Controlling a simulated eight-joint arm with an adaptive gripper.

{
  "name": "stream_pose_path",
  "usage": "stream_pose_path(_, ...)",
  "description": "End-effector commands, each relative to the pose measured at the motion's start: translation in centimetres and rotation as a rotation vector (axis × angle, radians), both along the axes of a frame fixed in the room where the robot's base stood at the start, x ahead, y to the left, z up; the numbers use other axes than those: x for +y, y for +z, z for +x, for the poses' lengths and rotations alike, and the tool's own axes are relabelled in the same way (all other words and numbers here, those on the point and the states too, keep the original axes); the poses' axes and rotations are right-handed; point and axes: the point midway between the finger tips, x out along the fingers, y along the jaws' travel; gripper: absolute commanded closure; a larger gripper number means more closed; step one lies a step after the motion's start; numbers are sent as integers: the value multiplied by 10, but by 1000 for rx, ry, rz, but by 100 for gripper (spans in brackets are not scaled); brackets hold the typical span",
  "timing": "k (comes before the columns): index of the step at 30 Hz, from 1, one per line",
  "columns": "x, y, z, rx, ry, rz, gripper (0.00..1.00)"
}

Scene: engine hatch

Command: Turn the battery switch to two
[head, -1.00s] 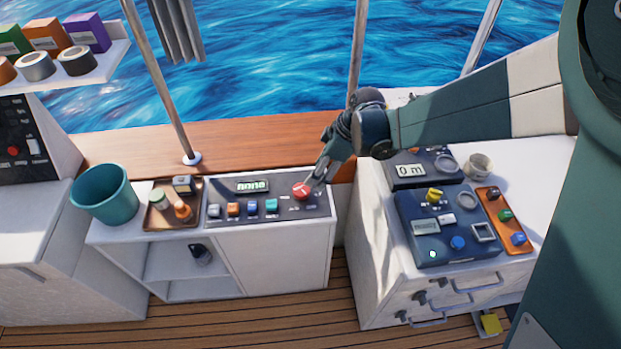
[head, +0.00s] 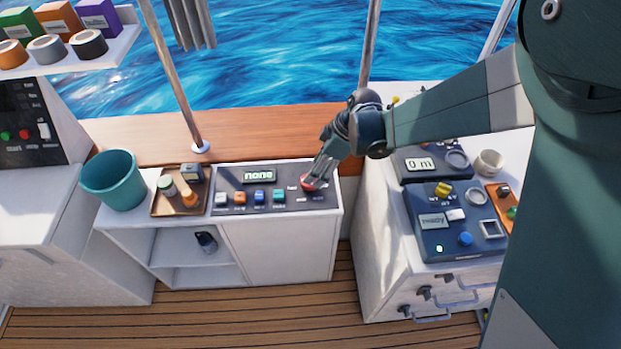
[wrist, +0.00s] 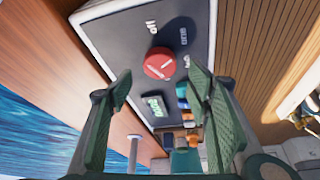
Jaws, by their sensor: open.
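The battery switch is a round red knob with a pale pointer line (wrist: 159,65) on a dark panel (wrist: 120,40). In the head view the red knob (head: 308,184) is at the panel's right part, partly covered by my fingers. The panel's small display (head: 258,176) reads "none". White labels stand around the knob; I cannot read them surely. My gripper (head: 322,174) is over the knob, fingers pointing down. In the wrist view my gripper (wrist: 160,88) is open, and the knob shows beyond and between the fingertips, apparently untouched.
Several coloured buttons (head: 240,198) line the panel left of the knob. A tray (head: 157,208) with small items and a teal bucket (head: 112,182) stand further left. A blue instrument box (head: 420,243) sits on the right cabinet. A wooden ledge (head: 240,146) runs behind the panel.

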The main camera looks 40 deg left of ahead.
Motion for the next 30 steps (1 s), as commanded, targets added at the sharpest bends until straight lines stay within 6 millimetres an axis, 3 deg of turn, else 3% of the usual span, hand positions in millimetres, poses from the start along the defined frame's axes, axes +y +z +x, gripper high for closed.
stream_pose_path(13, 17, -46, -10, 0, 1, 0, 50)
stream_pose_path(27, 19, -53, -11, 0, 0, 0, 50)
stream_pose_path(30, 19, -53, -11, 0, 0, 0, 63)
